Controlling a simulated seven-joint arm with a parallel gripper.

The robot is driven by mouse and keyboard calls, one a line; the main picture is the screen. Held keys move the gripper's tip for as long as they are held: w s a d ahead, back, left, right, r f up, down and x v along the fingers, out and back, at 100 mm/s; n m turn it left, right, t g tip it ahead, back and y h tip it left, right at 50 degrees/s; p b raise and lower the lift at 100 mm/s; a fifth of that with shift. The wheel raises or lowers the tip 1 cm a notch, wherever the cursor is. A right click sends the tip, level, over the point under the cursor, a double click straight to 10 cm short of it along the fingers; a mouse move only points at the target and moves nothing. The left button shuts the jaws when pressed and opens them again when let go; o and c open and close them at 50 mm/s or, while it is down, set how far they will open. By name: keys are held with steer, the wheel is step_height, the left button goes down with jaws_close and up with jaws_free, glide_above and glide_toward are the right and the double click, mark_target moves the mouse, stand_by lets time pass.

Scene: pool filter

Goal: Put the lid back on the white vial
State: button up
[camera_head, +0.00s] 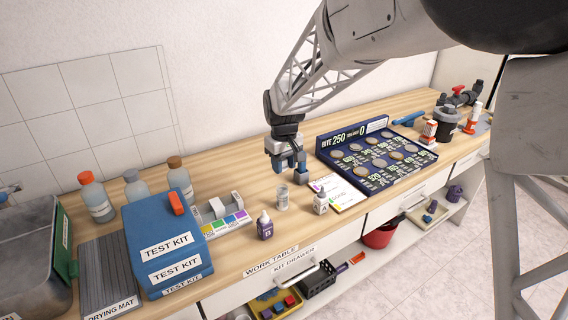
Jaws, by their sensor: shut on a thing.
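The white vial (282,198) looks pale and greyish and stands upright near the front edge of the table, with no lid visible on its top. My gripper (287,172) is above and slightly behind it in the picture, pointing down, apart from the vial. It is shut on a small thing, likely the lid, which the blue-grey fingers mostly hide. The lid's shape and colour cannot be made out.
A white bottle (320,203) stands right of the vial and a purple bottle (264,226) front left. A white card (338,193) and the dark blue board of round pieces (372,182) lie to the right. A blue test kit box (168,245) is at left.

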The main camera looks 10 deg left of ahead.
step_height(320, 180, down, 6)
stand_by(0.9)
steer(key=shift+f, duration=0.3)
stand_by(2.0)
steer(key=o, duration=1.4)
steer(key=shift+o, duration=0.2)
steer(key=shift+r, duration=0.2)
steer(key=shift+r, duration=3.3)
